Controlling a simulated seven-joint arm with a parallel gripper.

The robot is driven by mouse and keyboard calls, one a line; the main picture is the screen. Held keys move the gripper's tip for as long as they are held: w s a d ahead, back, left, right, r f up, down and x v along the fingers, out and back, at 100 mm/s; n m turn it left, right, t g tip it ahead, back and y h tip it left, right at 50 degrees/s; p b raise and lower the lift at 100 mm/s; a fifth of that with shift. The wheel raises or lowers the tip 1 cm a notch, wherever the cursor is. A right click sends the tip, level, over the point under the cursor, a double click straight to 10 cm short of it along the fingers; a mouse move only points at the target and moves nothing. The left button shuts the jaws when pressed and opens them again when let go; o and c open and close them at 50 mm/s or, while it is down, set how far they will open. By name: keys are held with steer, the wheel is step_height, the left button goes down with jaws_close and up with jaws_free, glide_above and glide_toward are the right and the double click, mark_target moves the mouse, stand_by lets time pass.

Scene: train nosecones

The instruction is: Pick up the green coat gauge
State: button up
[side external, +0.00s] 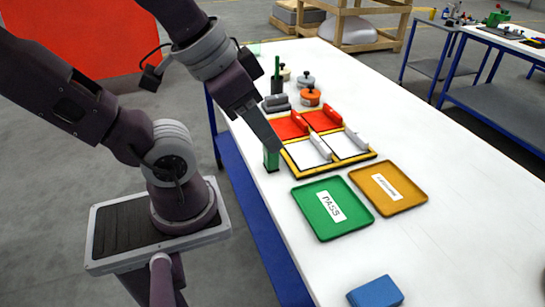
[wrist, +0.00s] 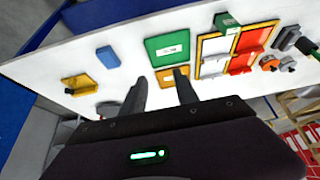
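The green coat gauge, seen as a small upright green block (side external: 271,160), stands on the white table beside the near left corner of the yellow-framed tray. In the wrist view a green block (wrist: 227,20) shows ahead and to the right of the fingers. My gripper (side external: 273,146) reaches down from the upper left, and its tip overlaps the block's top edge in the side view. Contact cannot be told there. In the wrist view my gripper (wrist: 160,78) has its two fingers spread, with nothing between them.
The yellow-framed tray (side external: 290,168) has red and white sections with grey and red pieces. The green PASS tray (side external: 312,213) and orange tray (side external: 408,198) lie nearer. A blue block (side external: 375,292) lies at the front. Orange and grey round parts (side external: 310,96) stand behind.

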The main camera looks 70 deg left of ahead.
mark_target(277, 155)
steer(key=o, duration=0.4)
steer(key=shift+o, duration=0.2)
steer(key=w+a+f+m+g+y, duration=0.2)
steer(key=w+a+f+m+y, duration=0.1)
steer(key=a+f+m+y, duration=0.2)
steer(key=w+a+f+m+g+y, duration=0.1)
steer(key=w+a+f+m+y, duration=0.3)
steer(key=f+m, duration=0.3)
steer(key=w+a+f+m+g+y, duration=0.2)
steer(key=a+f+m+y, duration=0.3)
steer(key=f, duration=0.5)
steer(key=shift+w+a+f+m+g+y, duration=0.1)
steer(key=shift+w+a+m+g+y, duration=0.25)
steer(key=shift+w+a, duration=0.4)
steer(key=shift+w+a+f, duration=0.1)
steer(key=shift+a+f, duration=0.1)
steer(key=shift+a, duration=0.05)
steer(key=x, duration=0.4)
steer(key=s+x, duration=0.1)
steer(key=x, duration=0.1)
steer(key=shift+a+f, duration=0.1)
steer(key=shift+a, duration=0.05)
